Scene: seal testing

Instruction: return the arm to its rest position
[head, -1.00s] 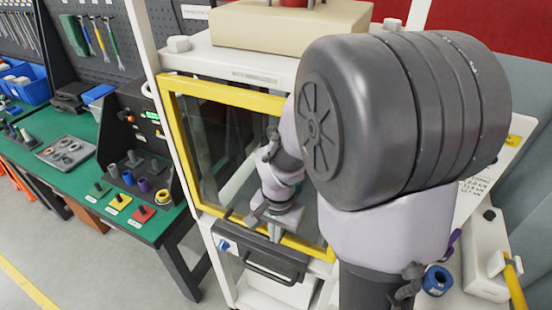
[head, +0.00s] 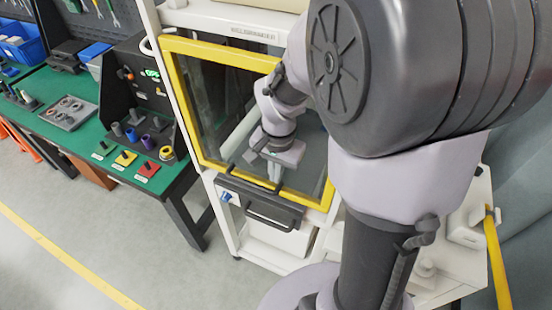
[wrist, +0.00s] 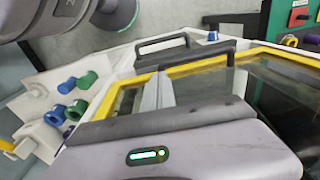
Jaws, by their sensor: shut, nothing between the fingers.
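My arm fills the right of the head view, its large grey joint closest to the camera. My gripper (head: 276,179) hangs in front of the yellow-framed glass door (head: 222,98) of a white cabinet, near the door's lower edge. Its narrow fingers are together with nothing between them. In the wrist view my gripper (wrist: 151,88) shows its pale body with a green light, and the fingers point toward the door frame (wrist: 203,65). I cannot tell the exact gap between fingers and door.
A black drawer handle (head: 268,212) sticks out below the door. A green bench (head: 65,128) with trays and coloured pads stands at left. Blue and green rings (wrist: 67,85) lie on a white surface. A yellow bar (head: 497,260) is at right.

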